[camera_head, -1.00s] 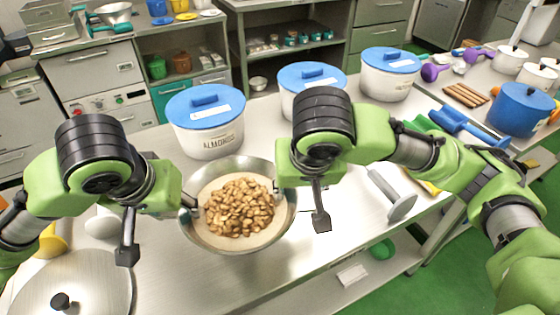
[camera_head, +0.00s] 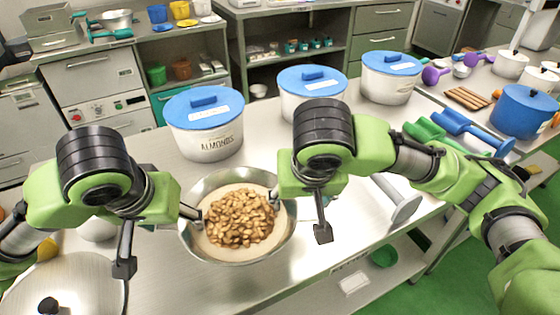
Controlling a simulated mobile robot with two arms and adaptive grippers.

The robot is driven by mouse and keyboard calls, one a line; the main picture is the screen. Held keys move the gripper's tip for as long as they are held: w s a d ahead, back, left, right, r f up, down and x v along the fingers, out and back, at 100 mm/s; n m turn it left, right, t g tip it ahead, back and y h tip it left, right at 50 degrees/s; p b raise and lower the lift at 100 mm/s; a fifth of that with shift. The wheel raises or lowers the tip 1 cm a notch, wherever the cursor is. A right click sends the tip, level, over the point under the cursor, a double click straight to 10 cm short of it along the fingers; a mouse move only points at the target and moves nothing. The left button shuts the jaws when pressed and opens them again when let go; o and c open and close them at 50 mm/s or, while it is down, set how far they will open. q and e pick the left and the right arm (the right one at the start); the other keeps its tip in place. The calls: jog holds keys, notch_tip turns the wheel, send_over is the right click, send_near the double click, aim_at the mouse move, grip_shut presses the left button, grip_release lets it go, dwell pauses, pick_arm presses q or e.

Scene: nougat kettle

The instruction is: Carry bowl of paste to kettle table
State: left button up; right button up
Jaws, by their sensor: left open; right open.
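The metal bowl (camera_head: 194,240) stands on the steel table (camera_head: 165,285) and holds pale paste with a heap of brown nuts (camera_head: 240,217) on top. My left gripper (camera_head: 160,239) is open at the bowl's left side, one finger over the left rim and the other outside it. My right gripper (camera_head: 298,213) is open at the right side, one finger at the right rim and the other outside it. I cannot tell whether the fingers touch the bowl. I cannot make out a kettle.
A tub labelled ALMONDS (camera_head: 205,140) stands just behind the bowl, with two more blue-lidded tubs (camera_head: 312,92) (camera_head: 390,80) to its right. A metal lid (camera_head: 65,280) lies front left. A grey tool (camera_head: 402,207) and a blue pot (camera_head: 522,112) are to the right.

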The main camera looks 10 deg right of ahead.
pick_arm(q)
jog(key=shift+r, duration=0.1)
jog(key=shift+r, duration=0.25)
pick_arm(e)
jog(key=shift+a, duration=0.1)
pick_arm(q)
jog(key=v, duration=1.1)
jog(key=shift+s, duration=0.2)
pick_arm(e)
jog(key=v, duration=1.2)
pick_arm(q)
jog(key=shift+r, duration=0.1)
